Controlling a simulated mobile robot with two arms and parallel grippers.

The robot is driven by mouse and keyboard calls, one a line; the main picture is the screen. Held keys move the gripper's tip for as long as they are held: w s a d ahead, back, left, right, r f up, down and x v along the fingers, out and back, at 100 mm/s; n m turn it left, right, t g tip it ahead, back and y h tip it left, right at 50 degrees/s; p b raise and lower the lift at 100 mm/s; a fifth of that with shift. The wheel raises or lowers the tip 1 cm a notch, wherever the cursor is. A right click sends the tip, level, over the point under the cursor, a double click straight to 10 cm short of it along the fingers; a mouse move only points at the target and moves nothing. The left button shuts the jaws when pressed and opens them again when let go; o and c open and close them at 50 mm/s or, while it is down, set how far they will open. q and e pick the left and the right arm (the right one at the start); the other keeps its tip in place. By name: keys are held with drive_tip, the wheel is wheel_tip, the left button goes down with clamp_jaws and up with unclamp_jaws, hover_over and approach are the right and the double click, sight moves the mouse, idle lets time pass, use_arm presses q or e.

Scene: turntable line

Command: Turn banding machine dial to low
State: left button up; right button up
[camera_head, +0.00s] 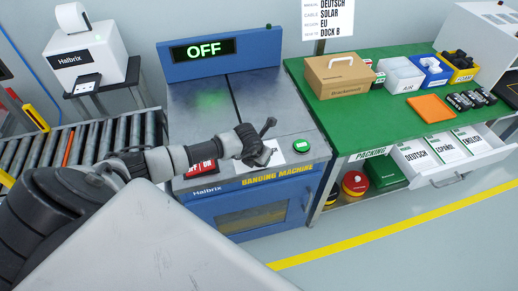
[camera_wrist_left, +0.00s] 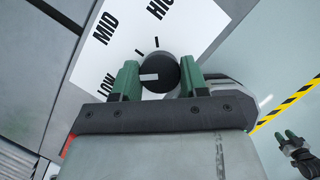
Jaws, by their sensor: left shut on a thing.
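The banding machine (camera_head: 257,196) has a sign (camera_head: 203,49) above it reading OFF. Its dark round dial (camera_wrist_left: 158,70) is on a white label plate (camera_wrist_left: 128,50) with LOW at left, MID at upper left and HIGH at the top. My left gripper (camera_wrist_left: 158,80) is shut on the dial, with one green finger on each side. The dial's white mark points left, roughly toward LOW; the left finger covers the space between them. In the head view my left gripper (camera_head: 264,154) hides the dial. My right gripper (camera_wrist_left: 290,136) shows small at lower right, its tips apart and empty.
A green button (camera_head: 301,145) is right of my left gripper, and a red OFF label (camera_head: 203,168) is left of it. A roller conveyor (camera_head: 75,147) is at left. A green packing table (camera_head: 350,113) with a carton (camera_head: 338,78) and bins stands at right. The floor in front is clear.

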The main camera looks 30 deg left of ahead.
use_arm(q)
drive_tip(key=shift+n, duration=0.5)
drive_tip(key=o, duration=0.9)
drive_tip(key=v, duration=1)
drive_tip(key=shift+s+d+r+b, duration=0.2)
drive_tip(key=shift+r+b, duration=0.1)
drive_tip(key=shift+r, duration=0.05)
